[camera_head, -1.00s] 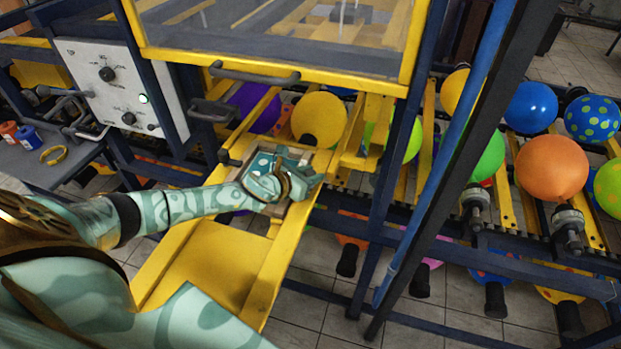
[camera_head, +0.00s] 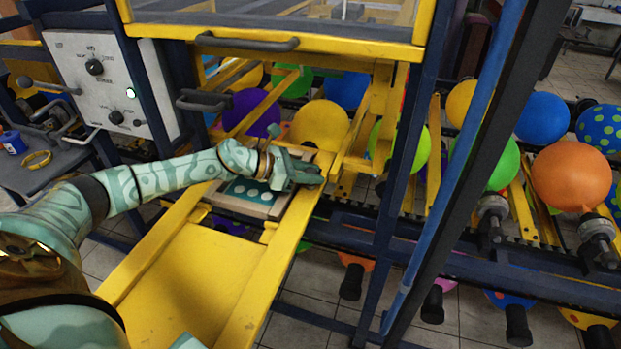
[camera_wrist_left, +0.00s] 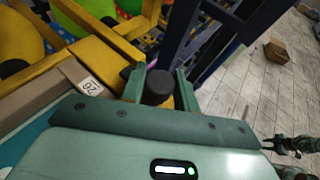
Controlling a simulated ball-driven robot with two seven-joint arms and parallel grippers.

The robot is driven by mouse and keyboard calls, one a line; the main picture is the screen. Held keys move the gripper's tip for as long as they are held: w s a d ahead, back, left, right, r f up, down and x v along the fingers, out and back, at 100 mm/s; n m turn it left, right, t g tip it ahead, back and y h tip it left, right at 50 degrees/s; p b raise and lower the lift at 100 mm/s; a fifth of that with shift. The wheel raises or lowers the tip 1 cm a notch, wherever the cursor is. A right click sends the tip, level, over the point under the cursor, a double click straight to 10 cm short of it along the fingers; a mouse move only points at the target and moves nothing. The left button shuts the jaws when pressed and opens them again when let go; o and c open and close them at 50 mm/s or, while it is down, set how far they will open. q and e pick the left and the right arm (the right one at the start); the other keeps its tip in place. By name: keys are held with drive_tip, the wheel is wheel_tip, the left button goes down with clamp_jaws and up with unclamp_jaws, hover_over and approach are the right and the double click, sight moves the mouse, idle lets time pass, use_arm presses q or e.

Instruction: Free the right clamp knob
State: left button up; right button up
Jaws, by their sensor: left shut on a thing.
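The right clamp knob (camera_wrist_left: 158,86) is a black round knob at the right side of the yellow frame. In the left wrist view it sits between the two teal fingers of my left gripper (camera_wrist_left: 160,90), which is shut on it. In the head view my left gripper (camera_head: 302,173) covers most of the knob. Beside it lies a pale plate frame (camera_head: 228,204) with a teal, dotted face, clamped in the yellow carriage (camera_head: 200,275). The frame's corner carries a label with "26" (camera_wrist_left: 89,86). My left forearm hides the left clamp. Small teal parts of mine (camera_wrist_left: 295,144) show at the wrist view's right edge.
A yellow-framed guard with a grey handle (camera_head: 247,42) hangs above. A control panel (camera_head: 105,85) stands at left. Blue uprights (camera_head: 400,200) and a rack with balloons, including an orange one (camera_head: 571,177), are at right. A side table holds a yellow ring (camera_head: 37,159).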

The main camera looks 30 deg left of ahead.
use_arm(q)
drive_tip(key=shift+r, duration=0.1)
drive_tip(key=o, duration=1)
drive_tip(key=shift+c, duration=0.2)
drive_tip(key=shift+s, duration=0.1)
drive_tip(key=b+v, duration=0.1)
drive_tip(key=v, duration=0.6)
drive_tip(key=b+v, duration=0.1)
drive_tip(key=v, duration=0.2)
drive_tip(key=shift+s+a+b, duration=0.3)
drive_tip(key=shift+s+a, duration=0.05)
drive_tip(key=shift+a, duration=0.05)
drive_tip(key=p+v, duration=0.2)
drive_tip(key=v, duration=0.3)
drive_tip(key=shift+r+p, duration=0.2)
drive_tip(key=shift+p, duration=0.15)
